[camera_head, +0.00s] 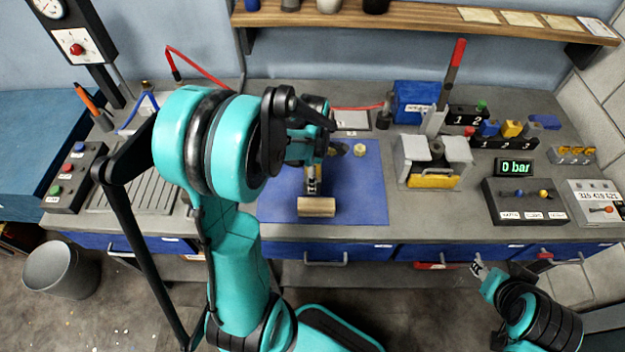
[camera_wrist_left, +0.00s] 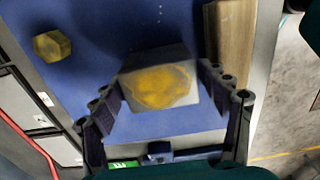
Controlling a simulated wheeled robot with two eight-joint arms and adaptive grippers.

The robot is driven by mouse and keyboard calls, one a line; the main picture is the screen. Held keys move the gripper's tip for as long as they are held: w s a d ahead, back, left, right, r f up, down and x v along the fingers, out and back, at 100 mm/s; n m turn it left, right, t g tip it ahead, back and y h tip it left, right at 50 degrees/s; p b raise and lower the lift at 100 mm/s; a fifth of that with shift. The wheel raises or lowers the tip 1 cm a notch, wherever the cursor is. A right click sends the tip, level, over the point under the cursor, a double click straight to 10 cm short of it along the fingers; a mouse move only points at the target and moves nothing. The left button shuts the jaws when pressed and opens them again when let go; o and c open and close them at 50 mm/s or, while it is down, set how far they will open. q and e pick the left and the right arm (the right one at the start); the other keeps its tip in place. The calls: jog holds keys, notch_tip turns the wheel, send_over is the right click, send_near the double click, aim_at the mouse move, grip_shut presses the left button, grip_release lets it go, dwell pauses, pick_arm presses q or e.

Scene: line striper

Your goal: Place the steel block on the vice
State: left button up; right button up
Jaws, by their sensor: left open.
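The steel block (camera_wrist_left: 158,60), a grey block with a worn yellow face, is between the fingers of my left gripper (camera_wrist_left: 162,88) in the left wrist view. The fingers are open on either side of it; I cannot tell whether either touches it. In the head view my left gripper (camera_head: 312,182) is over the blue mat, and my arm and gripper mostly hide the block. The grey vice (camera_head: 433,152) with a yellow front strip stands to the right of the mat. My right gripper (camera_head: 479,267) is low at the right, in front of the bench; its jaw state is unclear.
A wooden piece (camera_head: 317,207) lies at the mat's front, close to my left gripper. A brass hexagonal piece (camera_head: 360,150) is on the blue mat (camera_head: 368,195). A red-handled lever (camera_head: 450,75) rises by the vice. A control box (camera_head: 523,201) is farther right.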

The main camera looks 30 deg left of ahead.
pick_arm(q)
notch_tip(320, 180, down, 2)
jog(key=shift+f, duration=0.25)
jog(key=shift+r, duration=0.1)
jog(key=c, duration=1.6)
